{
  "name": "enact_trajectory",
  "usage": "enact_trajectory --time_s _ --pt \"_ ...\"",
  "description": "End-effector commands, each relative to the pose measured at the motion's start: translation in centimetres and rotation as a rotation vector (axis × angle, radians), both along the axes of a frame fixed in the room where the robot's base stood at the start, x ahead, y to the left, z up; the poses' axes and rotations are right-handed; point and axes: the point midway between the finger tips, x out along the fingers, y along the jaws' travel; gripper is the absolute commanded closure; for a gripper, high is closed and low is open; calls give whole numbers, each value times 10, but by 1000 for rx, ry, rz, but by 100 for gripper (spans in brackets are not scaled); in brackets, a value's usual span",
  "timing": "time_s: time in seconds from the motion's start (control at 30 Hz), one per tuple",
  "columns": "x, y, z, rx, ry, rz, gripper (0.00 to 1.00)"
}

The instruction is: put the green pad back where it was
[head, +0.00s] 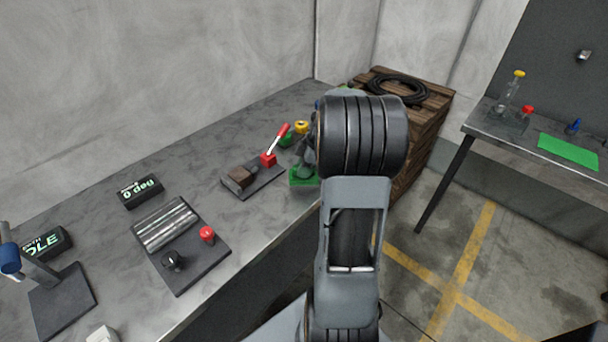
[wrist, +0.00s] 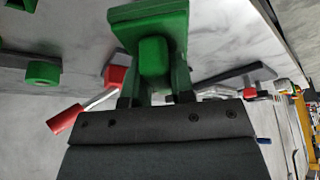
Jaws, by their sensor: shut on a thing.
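The green pad (wrist: 148,22), a square plate with a rounded grip block, is held in my gripper (wrist: 153,90). The fingers are on either side of its block in the wrist view. In the head view the green pad (head: 302,178) shows just left of my arm, near the right edge of the grey bench; I cannot tell whether it touches the bench. My gripper is mostly hidden there behind my dark wrist joint.
A red-handled lever fixture (head: 252,180) stands close left of the pad, with green and yellow parts behind. A dark fixture with a red knob (head: 207,234) lies nearer. A wooden crate (head: 432,112) stands beyond the bench. A side table carries a green sheet (head: 568,151).

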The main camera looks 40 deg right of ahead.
Motion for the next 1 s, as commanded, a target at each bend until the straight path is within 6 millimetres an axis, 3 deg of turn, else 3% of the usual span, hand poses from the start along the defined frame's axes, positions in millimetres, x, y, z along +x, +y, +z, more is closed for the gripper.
enact_trajectory --time_s 0.3,0.73,0.77,1.0 --pt "3 -2 -34 1 2 -1 100" --pt "3 -2 -40 0 0 0 100" --pt "3 -2 -38 0 0 0 74" --pt "3 -2 -38 1 1 -1 52"
